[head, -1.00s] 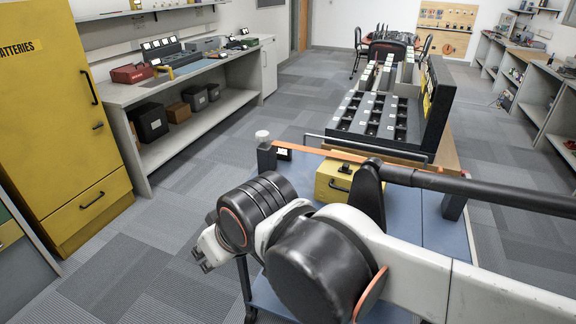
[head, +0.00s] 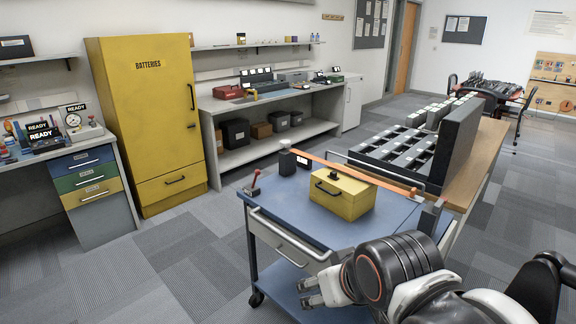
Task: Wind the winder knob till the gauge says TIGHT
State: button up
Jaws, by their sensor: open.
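A dark post with a knob-like cap (head: 286,146) stands at the far left corner of the blue cart (head: 285,213); it may be the winder knob. An orange strap (head: 350,171) runs from it to the cart's right side. A small dark block with a white label (head: 302,160) sits beside the post; I cannot read it or tell whether it is the gauge. My gripper (head: 306,292) is low at the cart's near side, apart from the post, its fingers open and empty, pointing left.
A yellow box (head: 342,194) with a black handle stands on the cart. A small red-handled tool (head: 255,184) is at the cart's left edge. A round dial (head: 73,119) and READY signs are on the left desk. A yellow BATTERIES cabinet (head: 150,110) stands behind. Carpet left of the cart is clear.

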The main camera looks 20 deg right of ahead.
aim_at(286, 143)
jog(key=k+l, duration=0.1)
jog(key=l, duration=0.5)
jog(key=k+l, duration=0.1)
jog(key=l, duration=0.5)
jog(key=i+j+u, duration=0.2)
jog(key=i+j, duration=1.55)
jog(key=i, duration=0.15)
